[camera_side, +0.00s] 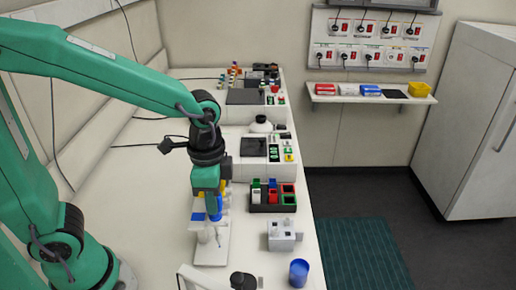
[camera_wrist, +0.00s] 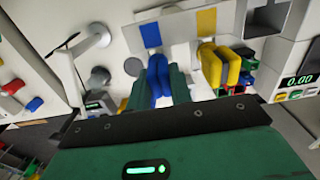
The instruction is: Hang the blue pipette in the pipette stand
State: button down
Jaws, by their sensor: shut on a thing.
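My gripper (camera_side: 207,190) points down over the bench, at the pipette stand. In the wrist view its green fingers (camera_wrist: 160,92) are shut on the blue pipette (camera_wrist: 157,72), one on each side. The blue pipette (camera_side: 212,205) also shows just below the fingers in the side view. The white pipette stand (camera_side: 210,248) has a back panel with a blue mark and a yellow mark (camera_wrist: 180,30). The blue pipette is close to the blue-marked side; I cannot tell whether it touches the holder. A yellow pipette (camera_wrist: 226,66) is at the yellow-marked side.
A dark rack with coloured boxes (camera_side: 272,197) is right of the stand. A small white device (camera_side: 284,235) and a blue cup (camera_side: 298,272) stand nearer the bench's right edge. White shaker machines (camera_side: 262,148) are behind. Open bench lies left of the stand.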

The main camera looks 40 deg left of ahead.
jog(key=c, duration=1.2)
grip_release()
jog(key=shift+o, duration=0.2)
jog(key=shift+r, duration=0.15)
jog(key=shift+r, duration=3.35)
jog(key=s+a+r+n+t, duration=0.1)
jog(key=s+a+n+t, duration=0.4)
jog(key=a+n, duration=0.4)
jog(key=shift+a+r+t, duration=0.2)
jog(key=shift+r+t, duration=0.1)
jog(key=shift+r, duration=0.05)
